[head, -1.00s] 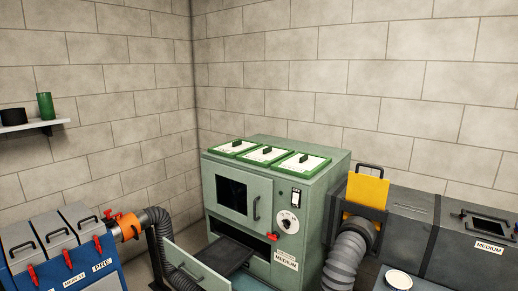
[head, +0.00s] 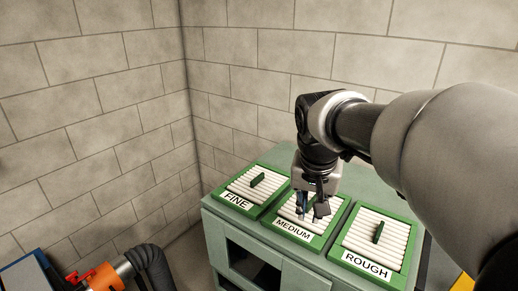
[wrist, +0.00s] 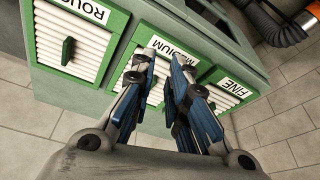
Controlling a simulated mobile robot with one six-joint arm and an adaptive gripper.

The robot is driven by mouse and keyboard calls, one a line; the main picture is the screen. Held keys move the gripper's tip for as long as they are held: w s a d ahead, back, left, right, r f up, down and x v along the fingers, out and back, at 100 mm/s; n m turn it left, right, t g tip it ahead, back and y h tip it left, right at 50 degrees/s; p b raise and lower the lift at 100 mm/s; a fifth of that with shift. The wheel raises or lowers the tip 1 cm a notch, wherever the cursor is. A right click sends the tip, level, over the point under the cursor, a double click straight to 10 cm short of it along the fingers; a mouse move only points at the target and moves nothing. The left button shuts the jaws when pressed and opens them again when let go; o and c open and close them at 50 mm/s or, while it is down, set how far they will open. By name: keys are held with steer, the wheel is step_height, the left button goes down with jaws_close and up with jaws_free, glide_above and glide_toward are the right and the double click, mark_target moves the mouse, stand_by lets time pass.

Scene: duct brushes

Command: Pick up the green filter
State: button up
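Three green-framed filters with white pleats lie on top of the green machine: FINE (head: 257,181), MEDIUM (head: 292,229) and ROUGH (head: 365,261). FINE and ROUGH each show a dark green upright handle. My gripper (head: 309,214) points down over the MEDIUM filter and covers most of its middle. In the wrist view my gripper (wrist: 170,60) has its two blue-padded fingers apart, with MEDIUM (wrist: 157,62) behind them. The MEDIUM handle is largely hidden by the fingers, and I cannot tell whether they touch it. ROUGH (wrist: 85,45) and FINE (wrist: 228,86) flank it.
The green machine (head: 222,228) stands near the wall corner, with a dark window in its front. A black hose (head: 153,268) with an orange fitting is at the lower left. A yellow plate (head: 462,284) shows at the lower right. Brick walls (head: 260,50) rise behind.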

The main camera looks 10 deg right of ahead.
steer(key=w+d+r+m+p, duration=0.2)
steer(key=w+r+p, duration=0.2)
steer(key=w, duration=0.4)
steer(key=m+g+p, duration=0.1)
steer(key=m+p, duration=0.1)
steer(key=p, duration=0.2)
glide_toward(310, 202)
steer(key=f, duration=0.2)
steer(key=f+b, duration=0.1)
steer(key=shift+w+d+h, duration=0.25)
steer(key=shift+w+h, duration=0.15)
steer(key=shift+a+x, duration=0.15)
steer(key=shift+x, duration=1.35)
steer(key=shift+a+x, duration=0.1)
steer(key=shift+x, duration=1.4)
steer(key=shift+s, duration=0.1)
jaws_close()
